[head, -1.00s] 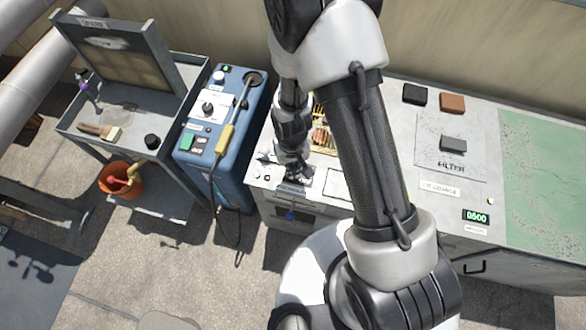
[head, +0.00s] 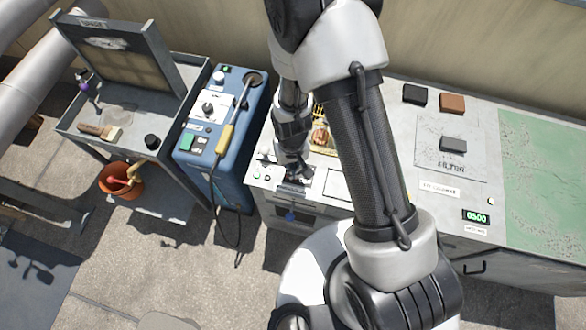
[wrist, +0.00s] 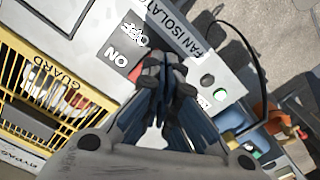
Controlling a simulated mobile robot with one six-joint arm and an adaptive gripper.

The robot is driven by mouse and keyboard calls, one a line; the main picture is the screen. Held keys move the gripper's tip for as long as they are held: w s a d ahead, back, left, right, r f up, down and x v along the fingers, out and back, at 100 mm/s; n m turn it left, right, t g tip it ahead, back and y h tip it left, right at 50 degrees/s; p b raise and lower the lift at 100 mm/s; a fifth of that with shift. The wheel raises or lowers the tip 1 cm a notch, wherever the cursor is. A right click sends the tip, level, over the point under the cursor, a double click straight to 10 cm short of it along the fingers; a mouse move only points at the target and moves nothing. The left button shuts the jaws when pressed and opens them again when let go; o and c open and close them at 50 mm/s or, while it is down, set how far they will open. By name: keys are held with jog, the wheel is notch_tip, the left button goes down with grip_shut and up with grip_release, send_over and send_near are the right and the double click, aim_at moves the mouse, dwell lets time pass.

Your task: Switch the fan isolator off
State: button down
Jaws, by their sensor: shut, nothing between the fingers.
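The fan isolator panel is at the left end of the grey bench top in the head view. In the wrist view I see its FAN ISOLATOR label (wrist: 188,34), with the OFF mark (wrist: 133,28) and the ON mark (wrist: 121,57) beside it. A small red part (wrist: 137,71) shows next to the ON mark. My gripper (wrist: 166,70) is shut and empty, its fingertips over the isolator and hiding most of the switch. I cannot tell the switch's position or whether the fingertips touch it. In the head view my gripper (head: 297,178) is low over the panel.
A yellow guard grille (wrist: 45,85) lies left of my gripper in the wrist view. A blue machine (head: 222,130) with a yellow-handled wand stands left of the bench. A filter plate (head: 432,165) and a digital display (head: 476,216) are on the bench to the right.

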jog(key=shift+f+b, duration=0.95)
jog(key=shift+f, duration=0.2)
dwell(0.4)
jog(key=shift+r, duration=0.1)
jog(key=shift+r+p, duration=2.6)
jog(key=shift+r, duration=0.9)
